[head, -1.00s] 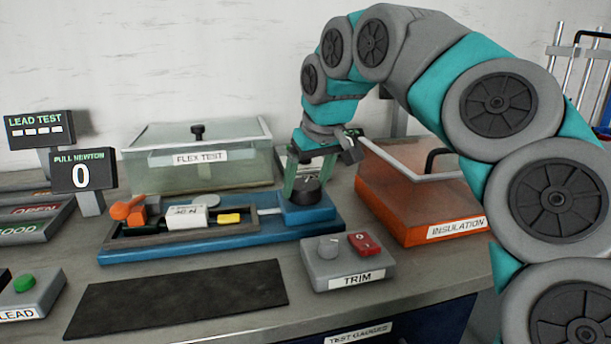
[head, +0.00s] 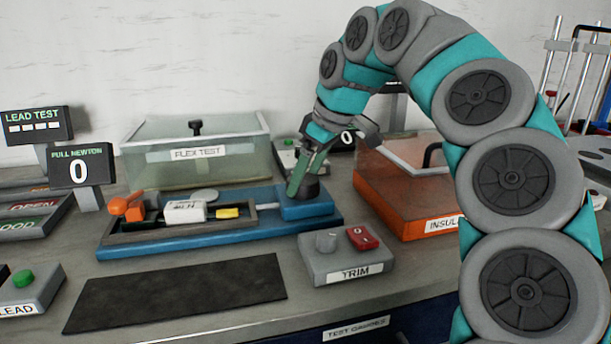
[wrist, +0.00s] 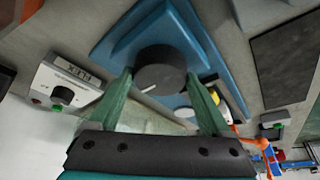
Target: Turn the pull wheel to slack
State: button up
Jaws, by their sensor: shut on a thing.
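The pull wheel is a dark round knob (wrist: 160,68) on the right end of the blue pull fixture (head: 190,242). In the head view the knob (head: 309,187) is partly hidden behind my gripper (head: 305,180). In the wrist view the two green fingers of my gripper (wrist: 158,90) stand on either side of the knob, shut on it. The pull tester display (head: 78,170) reads 0. A white block (head: 184,211) and a yellow piece (head: 228,212) sit in the fixture's tray, with an orange lever (head: 127,206) at its left end.
The glass flex test box (head: 195,155) stands behind the fixture. The orange insulation box (head: 405,200) is close on the right. The trim box (head: 347,255) is in front. A black mat (head: 175,292) lies clear at the front.

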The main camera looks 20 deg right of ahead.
jog(key=shift+f, duration=0.1)
jog(key=o, duration=1.2)
jog(key=shift+c, duration=0.2)
